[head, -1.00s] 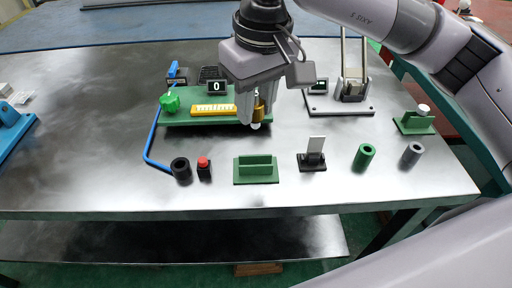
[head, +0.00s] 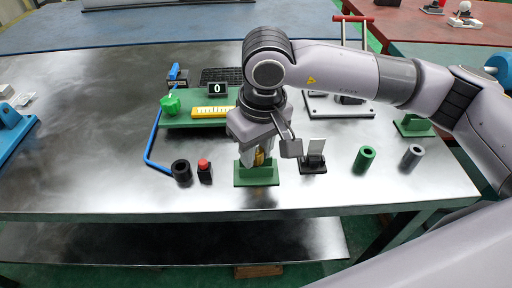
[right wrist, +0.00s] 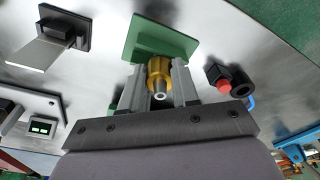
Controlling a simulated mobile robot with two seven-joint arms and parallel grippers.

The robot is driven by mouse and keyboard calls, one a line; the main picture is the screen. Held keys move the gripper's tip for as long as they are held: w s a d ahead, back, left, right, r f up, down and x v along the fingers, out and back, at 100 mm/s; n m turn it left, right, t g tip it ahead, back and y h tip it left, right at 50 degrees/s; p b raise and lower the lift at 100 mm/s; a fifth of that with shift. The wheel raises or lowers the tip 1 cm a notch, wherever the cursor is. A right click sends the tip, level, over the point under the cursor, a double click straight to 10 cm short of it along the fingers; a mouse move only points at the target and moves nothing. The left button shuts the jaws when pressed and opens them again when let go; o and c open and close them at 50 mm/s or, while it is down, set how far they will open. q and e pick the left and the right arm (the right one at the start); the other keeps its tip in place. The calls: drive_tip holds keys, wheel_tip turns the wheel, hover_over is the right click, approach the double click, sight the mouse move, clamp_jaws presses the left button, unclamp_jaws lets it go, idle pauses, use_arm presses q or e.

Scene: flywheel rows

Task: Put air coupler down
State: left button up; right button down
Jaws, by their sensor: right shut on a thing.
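The air coupler (right wrist: 158,72) is a brass, gold-coloured fitting with a silver tip. It also shows as a small gold part in the head view (head: 259,157). My right gripper (right wrist: 159,85) is shut on it, one finger on each side. The gripper and coupler are over the green holder (head: 257,179), which stands on the front part of the metal table. The holder also shows in the right wrist view (right wrist: 150,38), just beyond the coupler. I cannot tell whether the coupler touches the holder. My left gripper is not in view.
A black ring (head: 181,172) and a red-topped button (head: 204,171) stand left of the holder. A black stand with a pale plate (head: 313,158), a green tube (head: 364,159) and a grey tube (head: 412,157) stand to its right. The green station board (head: 200,121) lies behind.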

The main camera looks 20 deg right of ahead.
drive_tip(key=shift+f, duration=0.25)
drive_tip(key=c, duration=0.8)
unclamp_jaws()
drive_tip(key=shift+r, duration=0.1)
drive_tip(key=shift+c, duration=0.2)
drive_tip(key=shift+r, duration=0.2)
wheel_tip(320, 180, up, 12)
drive_tip(key=s, duration=0.1)
drive_tip(key=shift+s+d, duration=0.2)
drive_tip(key=shift+f, duration=0.1)
